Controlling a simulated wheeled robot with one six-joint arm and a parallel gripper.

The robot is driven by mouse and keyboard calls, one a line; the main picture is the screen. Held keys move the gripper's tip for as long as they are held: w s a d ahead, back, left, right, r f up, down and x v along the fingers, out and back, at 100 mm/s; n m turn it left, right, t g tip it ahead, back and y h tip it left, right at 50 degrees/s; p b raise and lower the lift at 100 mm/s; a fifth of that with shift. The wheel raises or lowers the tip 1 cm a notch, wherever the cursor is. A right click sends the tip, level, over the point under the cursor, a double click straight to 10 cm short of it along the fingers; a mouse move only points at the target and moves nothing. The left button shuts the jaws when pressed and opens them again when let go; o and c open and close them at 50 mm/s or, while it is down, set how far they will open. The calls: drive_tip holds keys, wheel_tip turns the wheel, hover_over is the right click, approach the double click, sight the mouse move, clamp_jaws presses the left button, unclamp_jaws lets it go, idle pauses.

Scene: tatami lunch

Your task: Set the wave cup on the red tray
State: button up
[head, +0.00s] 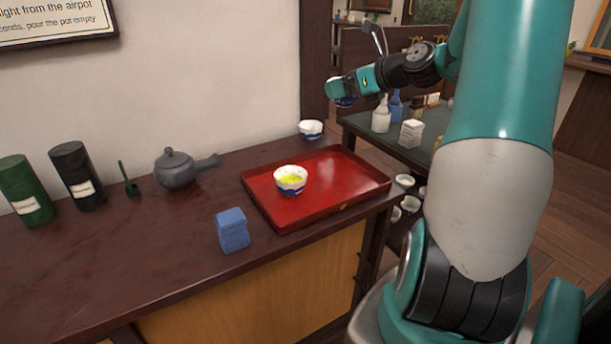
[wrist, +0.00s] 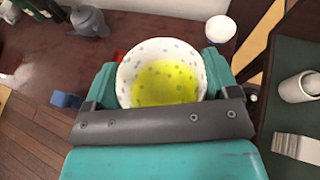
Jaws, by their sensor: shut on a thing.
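My gripper (head: 341,88) is shut on a white and blue cup (head: 344,102), taken as the wave cup, and holds it up in the air beyond the tray's back right side. In the wrist view the held cup (wrist: 160,52) sits between both fingers, with yellow-green liquid and small grey-blue marks inside. Its outer pattern is mostly hidden. The red tray (head: 335,172) lies on the dark wooden counter. Another white cup with blue at its base (head: 290,183) stands on the tray's left part, holding yellow-green liquid. The tray's right part is bare.
A third white cup (head: 311,129) stands behind the tray. A dark teapot (head: 176,169), a blue box (head: 232,230) and two canisters (head: 76,175) stand to the left. A green-topped table (head: 375,140) with bottles is at the right. Several cups sit below the tray's right end.

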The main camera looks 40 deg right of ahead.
drive_tip(key=f+b, duration=0.2)
drive_tip(key=f, duration=0.4)
drive_tip(key=f+b, duration=0.2)
drive_tip(key=f, duration=0.5)
drive_tip(key=f+b, duration=0.2)
drive_tip(key=f, duration=0.5)
drive_tip(key=shift+w, duration=0.25)
drive_tip(key=shift+f, duration=0.15)
drive_tip(key=o, duration=0.9)
drive_tip(key=shift+c, duration=0.2)
